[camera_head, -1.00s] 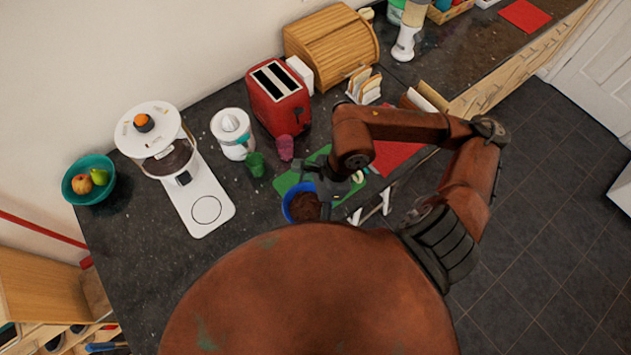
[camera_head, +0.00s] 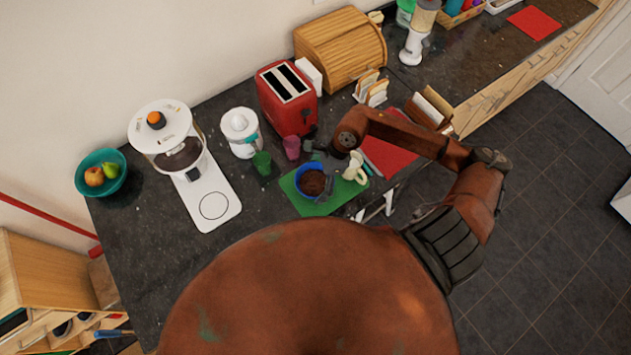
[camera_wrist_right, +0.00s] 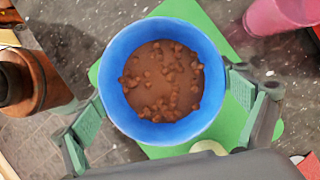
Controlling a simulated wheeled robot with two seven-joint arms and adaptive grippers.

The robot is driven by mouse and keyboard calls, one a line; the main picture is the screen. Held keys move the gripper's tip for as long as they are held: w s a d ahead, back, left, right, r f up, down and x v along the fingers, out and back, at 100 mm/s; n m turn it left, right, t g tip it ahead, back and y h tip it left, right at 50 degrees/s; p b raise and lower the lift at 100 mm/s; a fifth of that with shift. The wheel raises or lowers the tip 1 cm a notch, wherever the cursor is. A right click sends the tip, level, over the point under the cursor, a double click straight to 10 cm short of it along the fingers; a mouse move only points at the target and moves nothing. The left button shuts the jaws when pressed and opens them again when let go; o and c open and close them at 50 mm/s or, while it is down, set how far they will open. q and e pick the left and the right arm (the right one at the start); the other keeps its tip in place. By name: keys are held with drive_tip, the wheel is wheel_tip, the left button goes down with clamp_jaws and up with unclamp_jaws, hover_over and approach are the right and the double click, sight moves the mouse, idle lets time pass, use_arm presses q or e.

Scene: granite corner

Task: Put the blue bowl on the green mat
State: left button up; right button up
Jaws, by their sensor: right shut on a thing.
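The blue bowl (camera_head: 299,179), with brown lumpy contents, is over the left part of the green mat (camera_head: 336,202) in the head view. I cannot tell whether it touches the mat or hangs just above it. My right gripper (camera_head: 322,170) is shut on the bowl. In the right wrist view the bowl (camera_wrist_right: 112,67) sits level between the two fingers, which press its outer sides, with the green mat (camera_wrist_right: 207,22) showing behind it. My left gripper is not in view.
A cream jug (camera_head: 355,168) stands close to the bowl's right. A green cup (camera_head: 262,163) and a pink cup (camera_head: 292,147) stand behind left. A red toaster (camera_head: 287,97), a white juicer (camera_head: 240,132) and a coffee maker (camera_head: 213,206) are farther off.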

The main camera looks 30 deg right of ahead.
drive_tip(key=shift+f, duration=0.75)
drive_tip(key=o, duration=1)
drive_tip(key=shift+o, duration=0.2)
drive_tip(key=shift+d+r, duration=0.1)
drive_tip(key=shift+r, duration=0.25)
drive_tip(key=b+v, duration=0.1)
drive_tip(key=v, duration=1)
drive_tip(key=shift+s+d+r, duration=0.1)
drive_tip(key=shift+r, duration=0.15)
